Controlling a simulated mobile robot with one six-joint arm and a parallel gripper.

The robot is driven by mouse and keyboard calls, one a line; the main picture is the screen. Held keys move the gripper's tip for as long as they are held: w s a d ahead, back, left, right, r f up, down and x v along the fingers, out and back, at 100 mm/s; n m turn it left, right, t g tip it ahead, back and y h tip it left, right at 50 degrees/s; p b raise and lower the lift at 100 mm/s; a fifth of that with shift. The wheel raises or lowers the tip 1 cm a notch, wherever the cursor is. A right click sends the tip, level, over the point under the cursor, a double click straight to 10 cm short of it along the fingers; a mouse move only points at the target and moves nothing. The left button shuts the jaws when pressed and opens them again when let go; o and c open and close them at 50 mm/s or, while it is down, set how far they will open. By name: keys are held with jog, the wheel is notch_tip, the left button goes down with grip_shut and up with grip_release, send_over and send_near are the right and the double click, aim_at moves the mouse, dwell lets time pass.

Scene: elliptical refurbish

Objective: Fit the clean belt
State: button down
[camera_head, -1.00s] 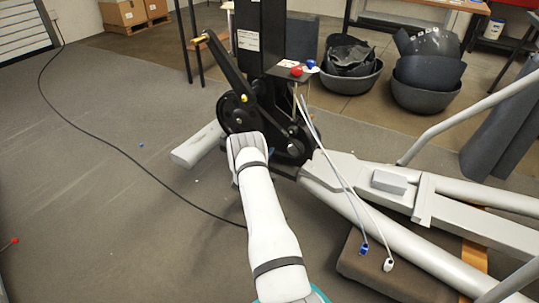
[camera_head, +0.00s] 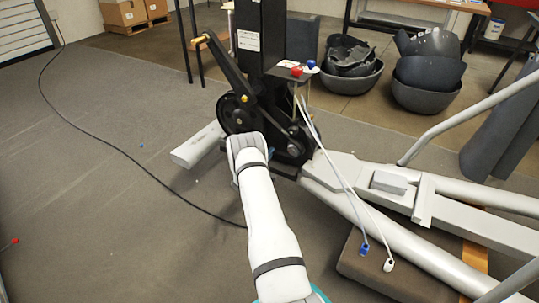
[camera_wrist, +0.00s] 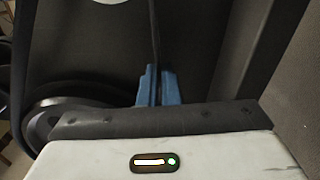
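In the wrist view, the two blue fingertips of my gripper (camera_wrist: 158,88) are close together around a thin dark strip that looks like the belt (camera_wrist: 154,35). The strip runs up from between the fingers, seen nearly edge-on. In the head view, my arm hides the gripper and the belt. The elliptical's black drive wheel (camera_head: 238,112) is just beyond the end of my arm, with a smaller round black part (camera_head: 294,149) to its right. A dark wheel (camera_wrist: 70,115) also shows left of the fingers in the wrist view.
A small stand with red and blue knobs (camera_head: 297,72) is beside the black column (camera_head: 262,30). Two pale cables (camera_head: 345,190) hang across the grey frame (camera_head: 400,260). Black tubs (camera_head: 425,98) stand behind. A dark cord (camera_head: 110,148) crosses open floor at left.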

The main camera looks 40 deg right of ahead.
jog(key=shift+w+d, duration=0.2)
jog(key=shift+d, duration=0.2)
dwell(0.3)
jog(key=c, duration=1.6)
grip_release()
jog(key=shift+o, duration=0.2)
jog(key=shift+a, duration=0.1)
jog(key=p+v, duration=0.3)
jog(key=v, duration=0.4)
jog(key=shift+s+a, duration=0.2)
jog(key=shift+a, duration=0.15)
